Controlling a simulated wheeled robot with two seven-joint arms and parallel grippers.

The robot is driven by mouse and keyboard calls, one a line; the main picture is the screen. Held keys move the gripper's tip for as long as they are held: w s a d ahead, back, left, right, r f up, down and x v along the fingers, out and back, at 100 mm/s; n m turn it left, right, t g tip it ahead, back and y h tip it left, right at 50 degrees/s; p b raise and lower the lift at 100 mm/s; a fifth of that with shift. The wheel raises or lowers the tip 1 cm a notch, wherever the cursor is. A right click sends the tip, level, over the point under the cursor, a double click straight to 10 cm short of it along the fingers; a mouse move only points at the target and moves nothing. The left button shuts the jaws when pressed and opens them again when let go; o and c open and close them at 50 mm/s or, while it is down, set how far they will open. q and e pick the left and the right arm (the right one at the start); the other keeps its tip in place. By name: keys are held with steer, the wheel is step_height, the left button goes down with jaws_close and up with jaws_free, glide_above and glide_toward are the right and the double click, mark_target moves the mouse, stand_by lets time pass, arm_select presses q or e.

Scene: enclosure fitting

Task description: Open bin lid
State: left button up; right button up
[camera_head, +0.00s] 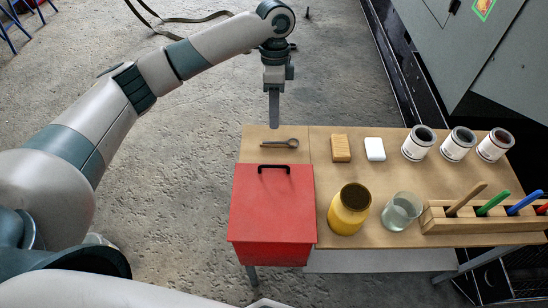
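A red bin (272,225) stands at the left front corner of the wooden table. Its red lid is shut, and a black handle (274,167) sits along the lid's far edge. My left gripper (274,122) points down beyond the handle, near the table's far edge, apart from the bin. Its fingers appear as one narrow block from this side, so I cannot tell whether they are open or shut. Nothing shows in it. My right gripper is not in view.
On the table (318,172), a spoon-like tool (279,143) lies just behind the bin. To the right are a sponge (341,148), a white block (375,149), several cans, a yellow jar (349,210), a glass (401,211) and a wooden rack (470,224) with pens.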

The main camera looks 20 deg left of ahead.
arm_select(q)
steer(key=p, duration=0.4)
glide_above(274, 171)
step_height(274, 171, down, 15)
steer(key=shift+w, duration=0.15)
steer(key=shift+f, duration=0.7)
jaws_close()
